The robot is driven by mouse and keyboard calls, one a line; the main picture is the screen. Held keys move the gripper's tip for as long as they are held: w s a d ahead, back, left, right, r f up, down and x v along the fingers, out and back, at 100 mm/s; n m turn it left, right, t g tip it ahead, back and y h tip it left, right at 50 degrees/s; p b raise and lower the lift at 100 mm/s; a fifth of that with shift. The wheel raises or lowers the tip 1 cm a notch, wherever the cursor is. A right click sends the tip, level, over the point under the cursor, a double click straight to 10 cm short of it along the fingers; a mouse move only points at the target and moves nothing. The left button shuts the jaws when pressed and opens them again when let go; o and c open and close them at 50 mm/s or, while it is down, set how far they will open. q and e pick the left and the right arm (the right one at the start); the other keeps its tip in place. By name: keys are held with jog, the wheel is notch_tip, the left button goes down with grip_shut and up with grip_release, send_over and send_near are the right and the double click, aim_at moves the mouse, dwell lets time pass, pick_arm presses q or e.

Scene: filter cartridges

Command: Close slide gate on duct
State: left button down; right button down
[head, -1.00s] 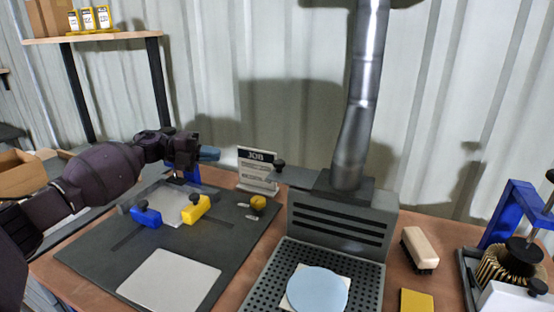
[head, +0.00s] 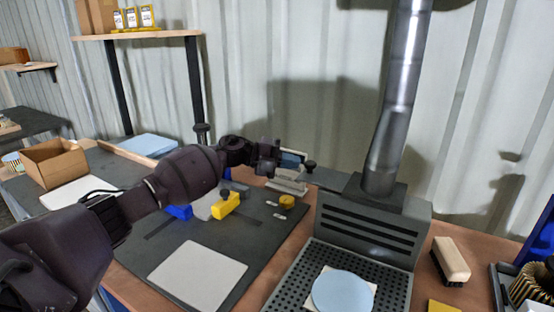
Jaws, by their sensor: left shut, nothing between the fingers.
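The metal duct (head: 392,130) rises from a grey vented hood (head: 372,232) at centre right. The slide gate (head: 332,179) is a flat grey plate sticking out to the left of the duct's base, with a dark knob (head: 310,165) near its outer end. The plate is drawn well out from the duct. My left gripper (head: 272,170) is shut and empty, just left of the knob and apart from it. It covers much of the white job sign (head: 288,187). My right gripper is not in view.
A dark mat (head: 165,255) holds a white sheet (head: 198,274), a blue clamp (head: 180,212) and a yellow clamp (head: 226,205). A yellow knob (head: 287,201) sits near the gate. A light blue disc (head: 342,291) lies on the perforated tray. A brush (head: 450,260) lies at right.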

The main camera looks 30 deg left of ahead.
aim_at(326, 181)
pick_arm(q)
jog(key=shift+w+d+f, duration=0.1)
jog(key=shift+w+d, duration=0.15)
jog(key=shift+d, duration=0.15)
jog(key=d+p, duration=0.1)
jog(key=d, duration=0.2)
jog(key=d+p, duration=0.1)
jog(key=d, duration=0.2)
jog(key=d+p, duration=0.1)
jog(key=d, duration=0.1)
jog(key=shift+w+d+r, duration=0.2)
jog(key=shift+d+r, duration=0.05)
jog(key=shift+d, duration=0.15)
jog(key=shift+f, duration=0.3)
jog(key=shift+s+d, duration=0.1)
